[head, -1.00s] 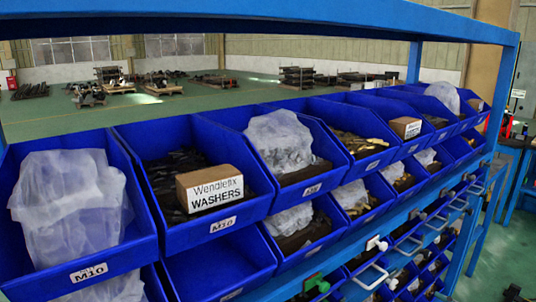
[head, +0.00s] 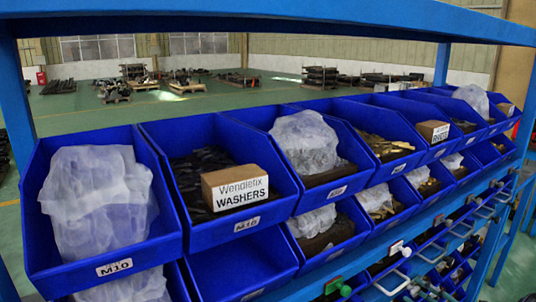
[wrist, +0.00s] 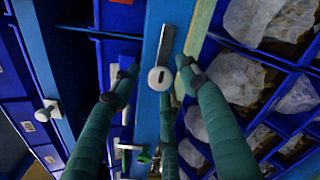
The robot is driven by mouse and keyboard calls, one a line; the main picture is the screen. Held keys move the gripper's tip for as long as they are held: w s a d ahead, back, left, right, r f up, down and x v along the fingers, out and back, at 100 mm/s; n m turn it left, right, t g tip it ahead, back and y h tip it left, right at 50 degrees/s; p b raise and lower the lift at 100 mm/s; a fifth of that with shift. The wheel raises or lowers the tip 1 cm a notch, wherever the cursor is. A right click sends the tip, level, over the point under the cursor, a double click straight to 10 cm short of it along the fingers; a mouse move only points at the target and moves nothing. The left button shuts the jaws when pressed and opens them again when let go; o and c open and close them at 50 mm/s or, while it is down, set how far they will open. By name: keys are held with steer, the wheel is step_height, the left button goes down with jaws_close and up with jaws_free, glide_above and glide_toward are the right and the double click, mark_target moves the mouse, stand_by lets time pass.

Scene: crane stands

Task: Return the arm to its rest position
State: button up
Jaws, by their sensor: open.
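My gripper (wrist: 158,76) shows in the wrist view, with its dark green fingers spread apart and open. A round white knob (wrist: 160,78) with a dark slot appears between the fingertips; I cannot tell how far beyond them it is. Nothing is visibly held. The gripper and arm do not show in the head view.
A blue rack (head: 484,22) holds rows of blue bins with bagged parts. A cardboard washers box (head: 235,189) sits in one bin. Handles (head: 393,283) stick out along the lower rack. In the wrist view, bins (wrist: 262,70) lie close on the right. Open green floor (head: 85,107) lies behind.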

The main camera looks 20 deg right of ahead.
steer(key=n, duration=0.5)
steer(key=shift+s+p, duration=0.1)
steer(key=shift+p, duration=0.25)
steer(key=n, duration=0.5)
steer(key=shift+n+p, duration=0.3)
steer(key=shift+p, duration=0.05)
steer(key=shift+s+d+b, duration=0.2)
steer(key=shift+s+b, duration=0.05)
steer(key=shift+s, duration=0.75)
steer(key=shift+s+d+b, duration=0.2)
steer(key=shift+s, duration=0.75)
